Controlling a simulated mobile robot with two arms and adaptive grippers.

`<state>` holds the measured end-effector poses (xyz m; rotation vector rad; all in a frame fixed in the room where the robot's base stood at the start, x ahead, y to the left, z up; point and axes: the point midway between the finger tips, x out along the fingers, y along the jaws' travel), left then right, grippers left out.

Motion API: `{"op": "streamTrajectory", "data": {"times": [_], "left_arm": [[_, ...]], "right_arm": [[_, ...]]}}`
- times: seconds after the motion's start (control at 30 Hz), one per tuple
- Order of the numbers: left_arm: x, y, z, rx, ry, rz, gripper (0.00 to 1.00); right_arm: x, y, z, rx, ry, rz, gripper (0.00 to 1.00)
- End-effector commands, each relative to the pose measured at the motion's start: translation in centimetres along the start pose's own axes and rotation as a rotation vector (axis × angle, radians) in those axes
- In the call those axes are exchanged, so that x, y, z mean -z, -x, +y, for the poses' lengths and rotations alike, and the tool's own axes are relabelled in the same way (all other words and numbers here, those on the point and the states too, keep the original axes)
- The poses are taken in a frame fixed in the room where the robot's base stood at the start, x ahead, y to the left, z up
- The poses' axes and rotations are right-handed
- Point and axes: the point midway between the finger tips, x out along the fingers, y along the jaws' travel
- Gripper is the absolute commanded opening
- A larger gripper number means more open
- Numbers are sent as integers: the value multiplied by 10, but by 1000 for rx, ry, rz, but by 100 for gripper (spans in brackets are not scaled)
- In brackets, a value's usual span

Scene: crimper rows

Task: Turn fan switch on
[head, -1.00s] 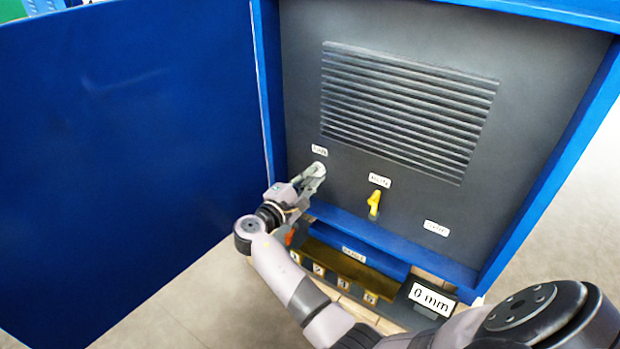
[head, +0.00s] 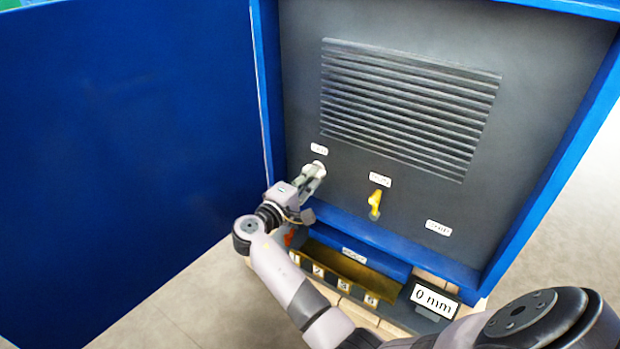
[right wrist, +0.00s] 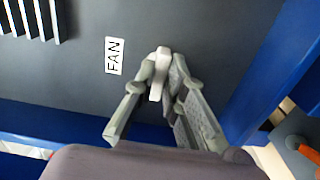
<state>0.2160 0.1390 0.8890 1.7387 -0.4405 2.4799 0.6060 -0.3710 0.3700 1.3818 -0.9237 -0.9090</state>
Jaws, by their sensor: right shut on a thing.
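The fan switch (right wrist: 159,72) is a pale lever on the dark back panel, beside a white label reading FAN (right wrist: 114,56) in the right wrist view. In the head view its white tip (head: 318,165) shows just under the left label (head: 319,149). My right gripper (right wrist: 160,85) is shut on the switch, one finger on each side of it. The right gripper also shows in the head view (head: 314,178), reaching in at the lower left of the panel. The fingers partly hide the switch. My left gripper is out of view.
A yellow lever (head: 375,202) sits right of the fan switch, with another label (head: 438,228) farther right. A blue door (head: 130,150) stands open at left. Blue frame edges surround the panel. Below are a numbered row and a "0 mm" display (head: 434,300).

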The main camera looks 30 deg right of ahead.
Motion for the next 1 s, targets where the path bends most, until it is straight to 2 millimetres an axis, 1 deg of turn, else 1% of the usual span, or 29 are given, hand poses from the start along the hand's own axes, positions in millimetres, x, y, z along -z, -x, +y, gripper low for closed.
{"op": "streamTrajectory", "data": {"times": [0.23,0.27,0.53,0.83,0.93,1.0], "left_arm": [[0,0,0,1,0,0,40],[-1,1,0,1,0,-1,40],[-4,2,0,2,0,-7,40],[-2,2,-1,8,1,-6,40],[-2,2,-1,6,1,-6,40],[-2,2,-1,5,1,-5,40]], "right_arm": [[-1,-1,0,1,-3,-4,0],[-1,-1,0,1,-3,-5,14],[-1,0,0,1,-1,-2,32],[0,1,0,1,0,-1,32],[0,10,-1,3,0,0,32],[0,20,-1,3,0,2,32]]}}
